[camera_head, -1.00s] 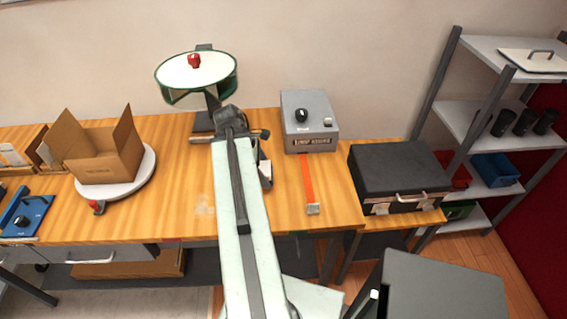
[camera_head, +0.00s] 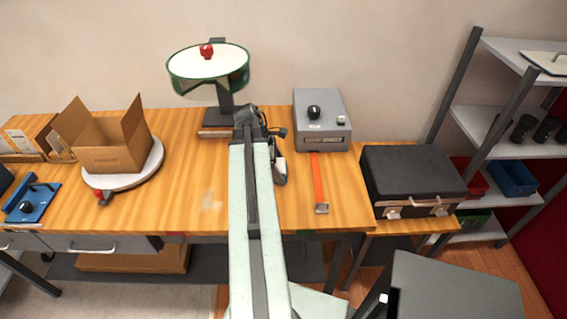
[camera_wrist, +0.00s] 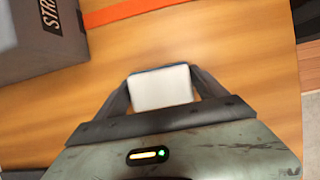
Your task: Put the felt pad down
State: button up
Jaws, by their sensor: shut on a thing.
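The felt pad (camera_wrist: 160,87) is a small white block with a bluish far edge in the wrist view. My gripper (camera_wrist: 161,92) is shut on it, with one dark finger at each side. Wood tabletop shows around and beyond the pad; I cannot tell whether the pad touches it. In the head view my gripper (camera_head: 280,168) is over the workbench (camera_head: 180,195), left of the orange strap, and a bit of the white pad shows there. My arm hides part of the bench.
A grey box with a black knob (camera_head: 322,125) stands at the back, with an orange strap (camera_head: 318,180) in front. A black case (camera_head: 412,172) is to the right. A round turntable (camera_head: 150,165) bears a cardboard box (camera_head: 112,145). Bare wood lies left of my arm.

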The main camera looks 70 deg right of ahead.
jog(key=shift+f, duration=0.2)
jog(key=o, duration=1.3)
jog(key=shift+c, duration=0.2)
jog(key=shift+r, duration=0.1)
jog(key=shift+w+r+p, duration=0.1)
jog(key=shift+r+p, duration=0.3)
jog(key=shift+r, duration=0.1)
jog(key=p+v, duration=1)
jog(key=v, duration=0.1)
jog(key=shift+w+r, duration=0.1)
jog(key=shift+w, duration=0.05)
